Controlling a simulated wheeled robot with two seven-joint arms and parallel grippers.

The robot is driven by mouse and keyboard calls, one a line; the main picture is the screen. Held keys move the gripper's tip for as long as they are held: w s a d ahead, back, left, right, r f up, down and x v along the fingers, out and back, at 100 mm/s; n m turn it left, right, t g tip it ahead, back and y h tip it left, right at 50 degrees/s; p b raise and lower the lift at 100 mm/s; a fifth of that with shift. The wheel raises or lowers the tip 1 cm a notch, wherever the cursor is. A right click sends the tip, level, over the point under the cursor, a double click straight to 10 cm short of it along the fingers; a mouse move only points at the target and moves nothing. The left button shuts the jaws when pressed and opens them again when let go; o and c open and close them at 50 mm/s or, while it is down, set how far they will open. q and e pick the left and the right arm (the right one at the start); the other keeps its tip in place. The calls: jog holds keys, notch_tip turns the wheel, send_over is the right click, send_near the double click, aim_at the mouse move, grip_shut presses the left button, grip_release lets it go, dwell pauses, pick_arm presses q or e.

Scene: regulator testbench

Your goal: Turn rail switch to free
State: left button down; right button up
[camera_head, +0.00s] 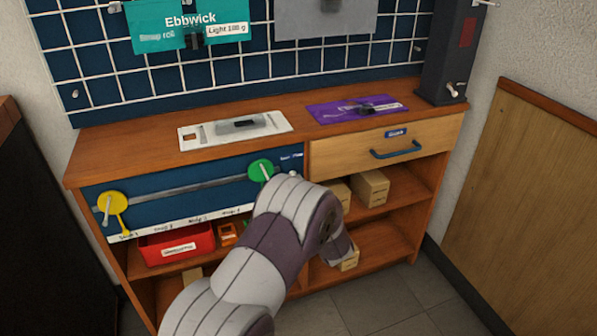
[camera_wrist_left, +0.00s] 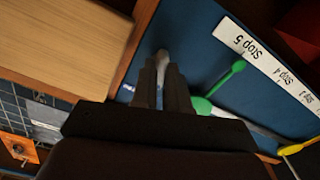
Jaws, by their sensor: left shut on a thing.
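The blue rail panel (camera_head: 185,191) fills the front left of the bench, with a grey rail, a yellow slider (camera_head: 112,202) at the left and a green slider (camera_head: 260,168) at the right. In the left wrist view the two dark fingers of my left gripper (camera_wrist_left: 164,85) are closed around a pale lever, which I take to be the rail switch (camera_wrist_left: 162,58), at the panel's end near small white lettering. The lettering is too small to read. The green slider (camera_wrist_left: 203,105) is just beside the fingers, its pointer towards "Stop 5". In the head view my arm hides the gripper.
A drawer with a blue handle (camera_head: 397,149) is right of the panel. A red bin (camera_head: 177,243) and wooden blocks (camera_head: 370,188) sit on the shelves below. A white plate (camera_head: 220,132) and a purple card (camera_head: 350,109) lie on the bench top.

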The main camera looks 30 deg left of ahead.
pick_arm(q)
jog(key=shift+s+m+p, duration=0.1)
jog(key=shift+m+p, duration=5.85)
jog(key=shift+m, duration=0.35)
jog(key=shift+f, duration=0.1)
jog(key=c, duration=1.1)
grip_release()
jog(key=shift+c, duration=0.2)
